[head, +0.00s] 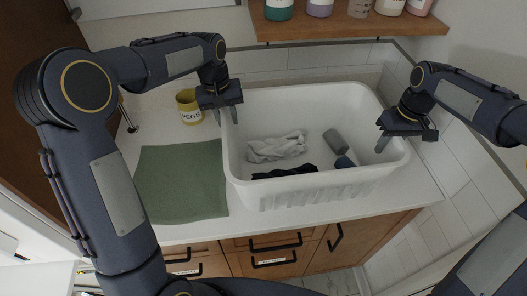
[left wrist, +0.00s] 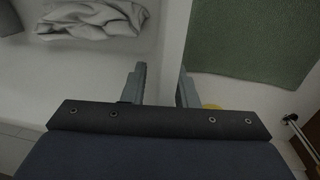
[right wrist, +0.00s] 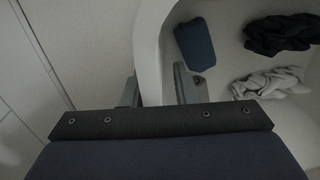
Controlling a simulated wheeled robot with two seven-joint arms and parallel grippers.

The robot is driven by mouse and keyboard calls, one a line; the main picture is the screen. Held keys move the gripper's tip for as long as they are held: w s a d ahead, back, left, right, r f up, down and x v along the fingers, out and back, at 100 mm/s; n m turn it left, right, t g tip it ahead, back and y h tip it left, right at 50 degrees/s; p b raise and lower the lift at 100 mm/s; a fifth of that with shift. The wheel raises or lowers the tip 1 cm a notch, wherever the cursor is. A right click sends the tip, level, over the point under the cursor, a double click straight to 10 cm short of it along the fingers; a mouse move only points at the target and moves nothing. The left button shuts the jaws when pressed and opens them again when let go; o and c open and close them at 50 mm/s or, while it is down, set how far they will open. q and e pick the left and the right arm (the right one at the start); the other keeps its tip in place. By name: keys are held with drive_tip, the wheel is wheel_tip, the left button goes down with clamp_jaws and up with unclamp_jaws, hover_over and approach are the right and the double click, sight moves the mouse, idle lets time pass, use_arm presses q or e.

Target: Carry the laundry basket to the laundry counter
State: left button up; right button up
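The white laundry basket (head: 318,188) stands upright on the pale counter (head: 184,232), right of a green mat (head: 181,183). It holds a light grey cloth (head: 277,147), a dark cloth (head: 285,172), and a grey and blue rolled piece (head: 340,147). My left gripper (head: 226,116) is at the basket's left rim, its fingers apart on either side of the rim in the left wrist view (left wrist: 162,88). My right gripper (head: 393,143) is likewise at the right rim, fingers apart around it in the right wrist view (right wrist: 157,90). Firm contact with the rim cannot be seen.
A yellow pegs pot (head: 189,108) stands behind the mat, near my left gripper. A wooden shelf (head: 345,27) with several jars hangs above the back wall. White tiled walls are close behind and right of the basket. Wooden drawers (head: 273,262) are below.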

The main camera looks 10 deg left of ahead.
drive_tip(key=shift+r, duration=0.3)
use_arm(q)
wheel_tip(320, 180, up, 10)
drive_tip(key=a, duration=0.1)
drive_tip(key=shift+s, duration=0.2)
use_arm(e)
wheel_tip(320, 180, up, 11)
drive_tip(key=d, duration=0.1)
drive_tip(key=shift+w+d+r, duration=0.15)
drive_tip(key=shift+w+d, duration=0.05)
use_arm(q)
drive_tip(key=shift+a, duration=0.1)
